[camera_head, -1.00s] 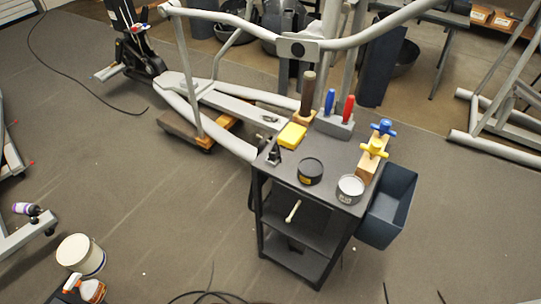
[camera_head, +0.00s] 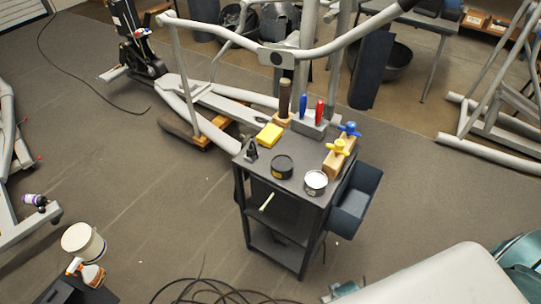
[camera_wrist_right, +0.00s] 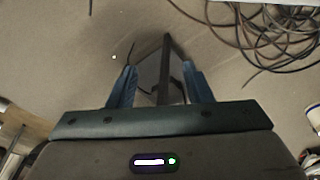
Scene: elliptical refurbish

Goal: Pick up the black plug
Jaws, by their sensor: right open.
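A small black upright object (camera_head: 250,151) stands at the front left corner of the cart top; it may be the black plug, but it is too small to be sure. My right arm comes in at the lower right of the head view, well apart from the cart. In the right wrist view, my right gripper (camera_wrist_right: 160,88) is open, its two blue fingers apart over the floor. A dark upright bar (camera_wrist_right: 167,62) shows between and beyond the fingers; I cannot tell whether it is the cart's. My left gripper is not in view.
Loose cables (camera_head: 215,292) lie on the floor in front. An elliptical machine (camera_head: 225,102) stands behind.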

